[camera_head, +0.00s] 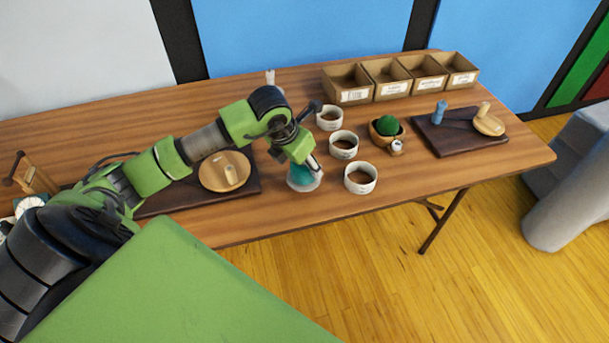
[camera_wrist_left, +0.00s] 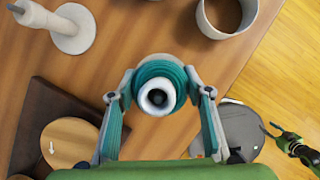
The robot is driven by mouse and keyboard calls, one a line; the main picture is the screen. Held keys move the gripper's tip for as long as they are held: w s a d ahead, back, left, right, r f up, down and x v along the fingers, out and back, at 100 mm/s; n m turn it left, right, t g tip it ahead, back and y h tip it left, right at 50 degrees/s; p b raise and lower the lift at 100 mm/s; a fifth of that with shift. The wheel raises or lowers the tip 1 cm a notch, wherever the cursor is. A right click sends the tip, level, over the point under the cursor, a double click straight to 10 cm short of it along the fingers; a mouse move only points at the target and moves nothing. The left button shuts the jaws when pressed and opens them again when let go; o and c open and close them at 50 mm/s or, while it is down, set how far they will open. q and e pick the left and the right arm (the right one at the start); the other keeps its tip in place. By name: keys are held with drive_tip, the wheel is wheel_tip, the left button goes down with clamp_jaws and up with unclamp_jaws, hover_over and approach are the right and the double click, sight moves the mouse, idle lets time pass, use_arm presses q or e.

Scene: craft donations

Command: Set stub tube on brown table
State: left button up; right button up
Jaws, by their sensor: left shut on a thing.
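My left gripper (camera_head: 308,166) is shut on a teal-wound spool with a pale hollow core (camera_head: 303,177). In the left wrist view the spool (camera_wrist_left: 160,84) sits between both fingers, seen end-on. It is over the front part of the brown table (camera_head: 400,184); I cannot tell whether it touches the top.
White-rimmed round containers (camera_head: 360,178) stand just right of the spool. A bowl with a green ball (camera_head: 387,125) is beyond them. Cardboard boxes (camera_head: 348,84) line the back. Dark boards (camera_head: 455,143) lie left and right. A white spindle (camera_head: 270,78) stands behind. The front right tabletop is clear.

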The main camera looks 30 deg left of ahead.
sight(304, 173)
use_arm(q)
drive_tip(key=shift+f+b, duration=0.4)
drive_tip(key=shift+f, duration=1.05)
use_arm(e)
drive_tip(key=shift+f, duration=0.7)
use_arm(q)
drive_tip(key=shift+f, duration=0.15)
drive_tip(key=o, duration=1.1)
use_arm(e)
drive_tip(key=shift+d+f, duration=0.1)
use_arm(q)
drive_tip(key=shift+r, duration=0.3)
drive_tip(key=p+v, duration=0.7)
drive_tip(key=v, duration=0.5)
use_arm(e)
wheel_tip(304, 173, up, 7)
